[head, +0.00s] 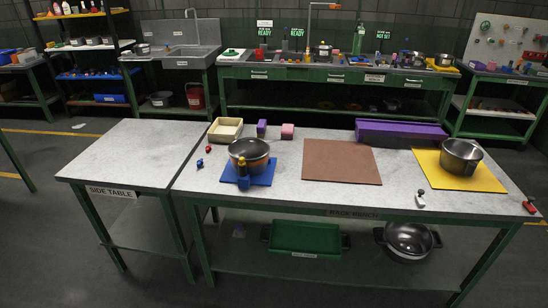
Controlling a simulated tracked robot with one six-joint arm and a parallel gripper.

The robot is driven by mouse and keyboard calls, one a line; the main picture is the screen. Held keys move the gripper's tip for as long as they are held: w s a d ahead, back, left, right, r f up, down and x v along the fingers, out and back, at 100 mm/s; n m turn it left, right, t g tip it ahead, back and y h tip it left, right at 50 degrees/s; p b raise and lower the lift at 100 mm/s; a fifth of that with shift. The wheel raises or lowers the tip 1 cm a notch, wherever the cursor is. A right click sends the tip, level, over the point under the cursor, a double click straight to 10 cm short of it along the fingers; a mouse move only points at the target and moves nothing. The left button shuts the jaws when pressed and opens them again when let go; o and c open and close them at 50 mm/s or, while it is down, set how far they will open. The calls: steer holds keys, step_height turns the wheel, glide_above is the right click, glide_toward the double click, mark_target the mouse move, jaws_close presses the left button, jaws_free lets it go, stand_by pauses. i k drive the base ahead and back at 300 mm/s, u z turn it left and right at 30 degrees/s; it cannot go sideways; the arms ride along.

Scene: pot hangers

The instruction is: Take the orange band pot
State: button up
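A dark metal pot (249,150) with a brownish-orange tint around its lower side stands on a blue mat (268,176) on the left part of the rack bench (310,194). A small blue and yellow object stands right in front of it and hides part of its side. A second metal pot (461,157) stands on a yellow mat (432,172) at the right; I see no clear orange band on it. A third, wide pot (408,240) with side handles sits on the lower shelf. My gripper is not in view.
The side table (125,155) at the left is bare. A brown board (340,161) lies mid-bench. A purple block (400,132), a cream tray (226,130) and small blocks line the back edge. A small red and white piece (530,206) lies at the right edge. Sink counters stand behind.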

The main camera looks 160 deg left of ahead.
mark_target(255, 152)
steer(key=u, duration=2)
steer(key=k, duration=0.05)
steer(key=u, duration=3.15)
